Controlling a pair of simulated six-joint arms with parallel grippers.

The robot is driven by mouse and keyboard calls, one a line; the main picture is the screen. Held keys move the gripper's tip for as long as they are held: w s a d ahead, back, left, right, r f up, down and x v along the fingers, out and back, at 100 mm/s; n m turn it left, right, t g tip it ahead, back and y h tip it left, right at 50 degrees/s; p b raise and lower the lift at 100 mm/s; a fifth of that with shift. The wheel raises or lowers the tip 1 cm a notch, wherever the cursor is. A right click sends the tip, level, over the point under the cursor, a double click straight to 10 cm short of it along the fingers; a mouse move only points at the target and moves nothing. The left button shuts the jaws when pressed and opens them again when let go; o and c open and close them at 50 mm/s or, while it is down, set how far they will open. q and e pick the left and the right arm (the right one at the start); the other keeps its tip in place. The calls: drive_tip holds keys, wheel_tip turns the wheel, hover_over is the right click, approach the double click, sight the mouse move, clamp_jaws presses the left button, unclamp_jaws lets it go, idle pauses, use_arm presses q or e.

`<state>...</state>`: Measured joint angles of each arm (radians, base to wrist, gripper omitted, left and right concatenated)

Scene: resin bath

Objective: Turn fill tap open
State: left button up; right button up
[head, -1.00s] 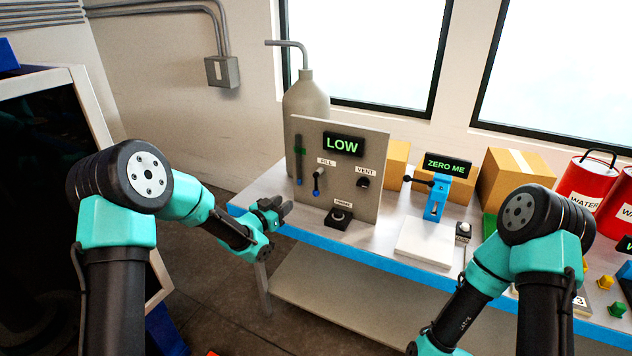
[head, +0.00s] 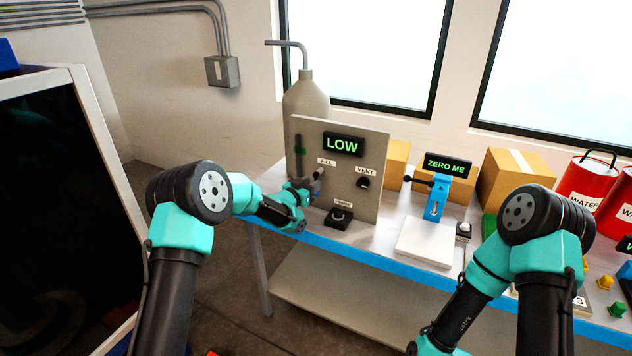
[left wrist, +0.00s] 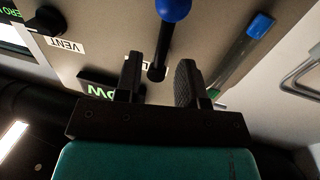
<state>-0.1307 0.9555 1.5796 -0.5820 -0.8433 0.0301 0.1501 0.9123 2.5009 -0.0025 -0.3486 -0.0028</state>
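The grey control panel (head: 350,210) stands upright on the bench with a green LOW display (head: 343,145). The fill tap (head: 319,173) is below the FILL label, partly covered by my left gripper (head: 312,188). In the left wrist view, the tap's black lever (left wrist: 163,45) with its blue ball end (left wrist: 173,9) lies between the two fingers of my left gripper (left wrist: 159,82). The fingers are open, with a gap on each side of the lever. The left wrist view looks upside down. My right gripper is below the head view's edge.
The vent tap (head: 363,182) is to the right on the panel, and a black button box (head: 339,218) stands below. A grey tank (head: 306,100) is behind. A blue scale stand (head: 437,197) and white plate (head: 425,242) are farther right.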

use_arm(q)
drive_tip(key=shift+x, duration=1.6)
drive_tip(key=shift+c, duration=0.4)
clamp_jaws()
